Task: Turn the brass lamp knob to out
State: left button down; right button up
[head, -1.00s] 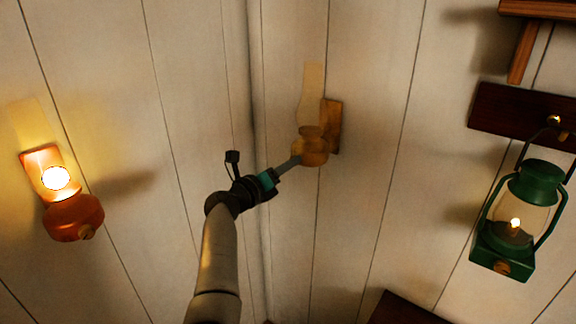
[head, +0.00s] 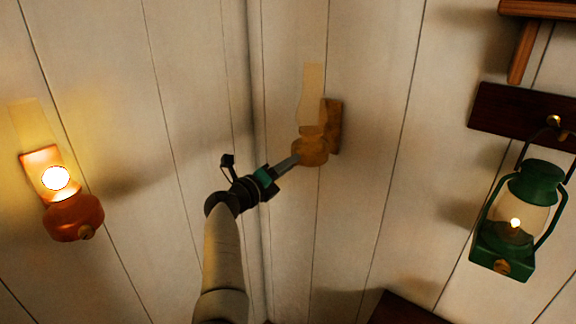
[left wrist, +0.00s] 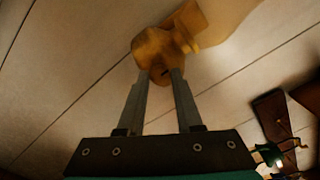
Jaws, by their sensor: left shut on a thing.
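The brass lamp (head: 311,151) hangs on the wall just right of the corner, with a round font, a pale glass chimney (head: 312,95) and a backplate. I see no flame in it. My left gripper (head: 296,159) reaches it from the lower left. In the left wrist view, the gripper's fingertips (left wrist: 161,76) are at the front of the brass font (left wrist: 152,50), shut on its small knob. The knob is mostly hidden between the fingertips, and a dark mark shows there. My right gripper is in neither view.
A lit orange lamp (head: 73,217) hangs on the left wall. A green lantern (head: 508,247) with a small flame hangs at the right from a dark wooden rail (head: 510,112). A wooden shelf (head: 535,9) is at upper right. The wall around the brass lamp is clear.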

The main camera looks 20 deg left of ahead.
pick_arm(q)
jog(key=c, duration=0.6)
grip_release()
jog(key=v, duration=1.5)
jog(key=shift+s+b, duration=0.1)
jog(key=shift+b, duration=0.2)
